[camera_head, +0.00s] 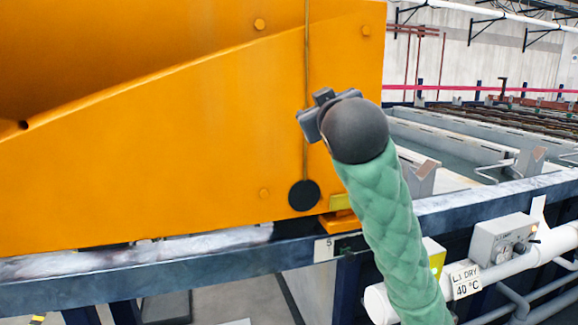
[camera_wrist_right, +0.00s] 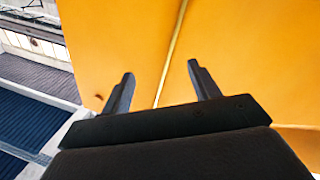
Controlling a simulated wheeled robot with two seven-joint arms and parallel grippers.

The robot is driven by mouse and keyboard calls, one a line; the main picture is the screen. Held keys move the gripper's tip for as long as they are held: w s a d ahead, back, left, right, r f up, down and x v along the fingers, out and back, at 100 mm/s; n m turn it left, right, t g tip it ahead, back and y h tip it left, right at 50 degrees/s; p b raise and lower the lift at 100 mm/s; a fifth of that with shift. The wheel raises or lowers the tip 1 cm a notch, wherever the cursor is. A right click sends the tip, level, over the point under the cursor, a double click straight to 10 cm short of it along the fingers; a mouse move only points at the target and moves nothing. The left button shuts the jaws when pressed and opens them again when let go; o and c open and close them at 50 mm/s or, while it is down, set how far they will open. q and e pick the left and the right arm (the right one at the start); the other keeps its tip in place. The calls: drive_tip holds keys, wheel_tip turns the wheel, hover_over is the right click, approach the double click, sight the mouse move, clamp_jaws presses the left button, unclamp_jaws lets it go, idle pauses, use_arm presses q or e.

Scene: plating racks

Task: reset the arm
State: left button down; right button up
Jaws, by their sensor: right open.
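My right arm, in a green quilted sleeve, rises from the bottom right of the head view. Its dark gripper (camera_head: 314,112) is in front of a large orange panel (camera_head: 200,150). In the right wrist view the right gripper (camera_wrist_right: 160,88) is open, with its two dark fingers apart and nothing between them. A thin cord (camera_head: 306,80) hangs down the orange panel and ends in a black disc (camera_head: 304,195). In the wrist view the cord (camera_wrist_right: 172,50) runs behind the gap between the fingers. My left gripper is in neither view.
A dark blue rail (camera_head: 200,268) runs below the panel. At the right are a grey control box (camera_head: 503,238), white pipes (camera_head: 555,243) and a "DRY 40 °C" label (camera_head: 466,282). Open tanks (camera_head: 450,150) lie behind, with a pink line (camera_head: 480,89) above them.

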drive_tip(key=s+d+f+m+g+p, duration=0.1)
drive_tip(key=s+d+f+g, duration=0.15)
drive_tip(key=f, duration=1.15)
drive_tip(key=s+d+f+m+g+p, duration=0.1)
drive_tip(key=s+d+f+g, duration=0.15)
drive_tip(key=f, duration=1.25)
drive_tip(key=s+d+f+m+g+p, duration=0.1)
drive_tip(key=s+d+f+g, duration=0.2)
drive_tip(key=f, duration=1.1)
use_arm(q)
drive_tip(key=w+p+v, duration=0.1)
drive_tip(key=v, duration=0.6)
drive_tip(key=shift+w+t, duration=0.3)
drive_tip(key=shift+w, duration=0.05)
use_arm(e)
drive_tip(key=s+f+m+g, duration=0.1)
drive_tip(key=s+f+g, duration=0.7)
drive_tip(key=s+f, duration=1.8)
drive_tip(key=s, duration=0.5)
drive_tip(key=shift+a+f, duration=0.15)
drive_tip(key=shift+f, duration=0.2)
use_arm(q)
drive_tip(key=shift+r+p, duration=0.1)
drive_tip(key=shift+p, duration=0.2)
